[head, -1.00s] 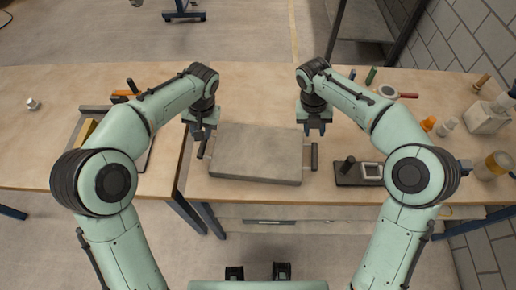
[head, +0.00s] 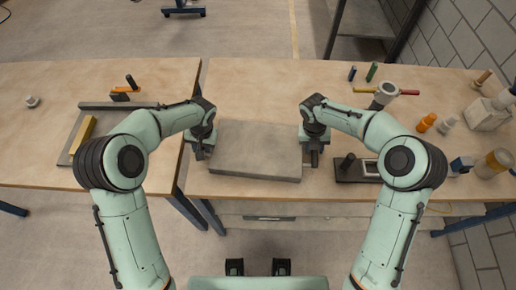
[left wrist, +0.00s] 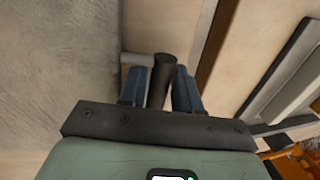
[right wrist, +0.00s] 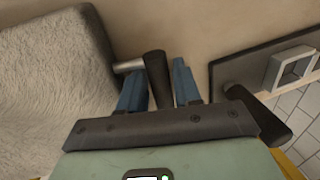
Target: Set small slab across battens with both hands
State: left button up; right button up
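The small slab (head: 255,150) is a grey rectangular block lying flat on the near edge of the right table, with a dark handle at each short side. My left gripper (head: 200,150) is at its left end. In the left wrist view, its blue fingers (left wrist: 160,90) stand open on either side of the left handle (left wrist: 163,75). My right gripper (head: 314,155) is at the right end. In the right wrist view, its fingers (right wrist: 160,88) stand open on either side of the right handle (right wrist: 156,78). I cannot tell which bars are the battens.
On the left table, a tray (head: 68,152) has a yellow bar (head: 84,134) and a grey bar (head: 110,105). A dark block with a frame (head: 350,170) sits right of the slab. Bottles (head: 492,163) and tools crowd the far right. The table behind the slab is clear.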

pick_arm(q)
jog(key=shift+f, duration=0.25)
pick_arm(e)
jog(key=shift+f, duration=0.25)
pick_arm(q)
grip_shut()
pick_arm(e)
grip_shut()
pick_arm(q)
jog(key=shift+w+r, duration=0.1)
jog(key=shift+r, duration=0.05)
pick_arm(e)
jog(key=shift+w+r, duration=0.15)
jog(key=shift+r, duration=0.05)
dwell(0.5)
